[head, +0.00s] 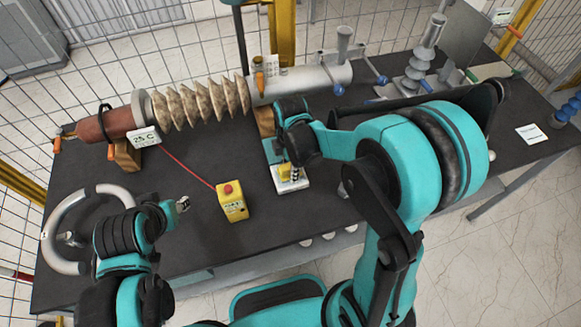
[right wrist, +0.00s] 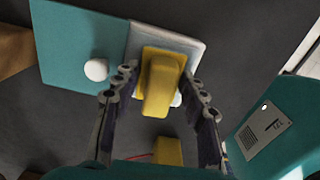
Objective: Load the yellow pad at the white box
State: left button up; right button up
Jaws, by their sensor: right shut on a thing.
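The yellow pad (right wrist: 161,85) is between the two fingers of my right gripper (right wrist: 158,100), which is shut on it. The pad is over the white box (right wrist: 188,44), and in the right wrist view it covers much of the box's top. Whether the pad touches the box cannot be told. In the head view the white box (head: 297,186) lies near the table's front edge, with the pad (head: 284,172) and my right gripper (head: 291,173) at it. My left gripper (head: 183,204) is over the table's left part, away from the pad; its jaws are too small to judge.
A yellow control box (head: 232,203) with a red button and red cable stands left of the white box. A teal plate (right wrist: 70,50) with a white knob adjoins the white box. A long ribbed bushing (head: 200,100) lies behind. A grey ring (head: 65,218) is at left.

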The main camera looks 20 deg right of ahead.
jog(key=shift+r+p, duration=2.65)
jog(key=shift+r, duration=0.85)
jog(key=shift+f, duration=0.1)
